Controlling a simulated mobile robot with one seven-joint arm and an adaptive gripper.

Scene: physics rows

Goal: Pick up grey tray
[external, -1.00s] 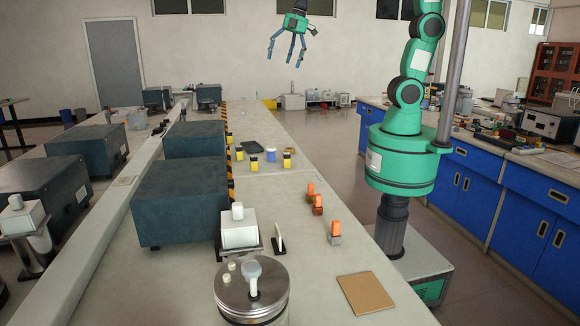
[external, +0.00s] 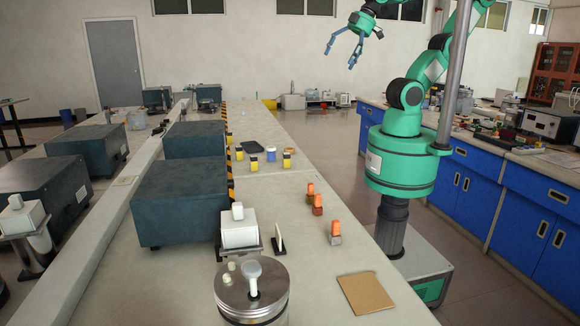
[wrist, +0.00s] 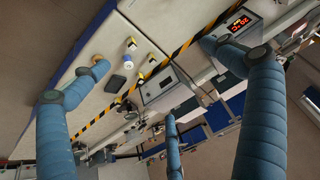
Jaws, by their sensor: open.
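The grey tray (external: 252,147) looks like a small, dark, flat tray. It lies on the long bench towards its far part, behind several small yellow-and-black items. In the wrist view it is a dark rectangle (wrist: 115,84) on the pale bench top. My gripper (external: 353,44) is raised high to the right of the bench, well away from the tray. Its blue fingers are spread wide with nothing between them. The fingers also show in the wrist view (wrist: 160,85), open and empty.
A blue-and-white jar (external: 271,154) stands near the tray. Dark equipment boxes (external: 180,195) line the bench's left side. Orange-topped pieces (external: 317,204) and a brown board (external: 365,293) lie nearer. A blue-fronted counter (external: 480,185) stands to the right.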

